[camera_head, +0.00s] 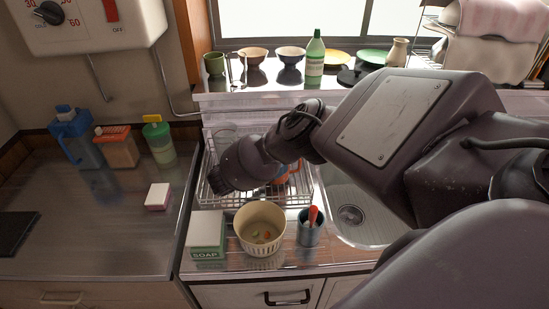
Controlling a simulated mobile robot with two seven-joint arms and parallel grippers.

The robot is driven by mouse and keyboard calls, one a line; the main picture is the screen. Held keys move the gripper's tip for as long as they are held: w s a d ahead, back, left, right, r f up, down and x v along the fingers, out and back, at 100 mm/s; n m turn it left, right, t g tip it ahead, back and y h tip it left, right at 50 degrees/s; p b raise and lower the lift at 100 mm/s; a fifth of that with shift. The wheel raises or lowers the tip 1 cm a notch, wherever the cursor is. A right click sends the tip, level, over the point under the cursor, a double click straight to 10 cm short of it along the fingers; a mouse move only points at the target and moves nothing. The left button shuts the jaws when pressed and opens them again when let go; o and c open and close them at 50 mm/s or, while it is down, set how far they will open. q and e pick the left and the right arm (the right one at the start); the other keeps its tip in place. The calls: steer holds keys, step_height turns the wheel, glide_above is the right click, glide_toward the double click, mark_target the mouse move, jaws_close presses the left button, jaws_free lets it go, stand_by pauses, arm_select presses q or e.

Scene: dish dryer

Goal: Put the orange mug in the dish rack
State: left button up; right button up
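An orange piece (283,178), which looks like part of the orange mug, shows below my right wrist, over the dish rack. Most of it is hidden behind my arm, so I cannot tell whether it touches the rack or how it is tilted. The wire dish rack (236,198) stands on the counter left of the sink, partly covered by my arm. My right gripper (220,184) reaches in from the right, above the left part of the rack. Its fingers are not clear, and I cannot see anything held in it. My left gripper is not in view.
In front of the rack stand a soap box (207,236), a cream basket (261,229) and a grey cup (310,233) with a red-handled item. A clear glass (225,136) stands at the rack's back left. The sink (352,215) is right. Bowls and a green bottle (315,60) line the sill.

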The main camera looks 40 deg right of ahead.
steer(key=a+p, duration=0.1)
steer(key=a, duration=0.4)
steer(key=shift+a, duration=0.75)
steer(key=shift+w, duration=0.1)
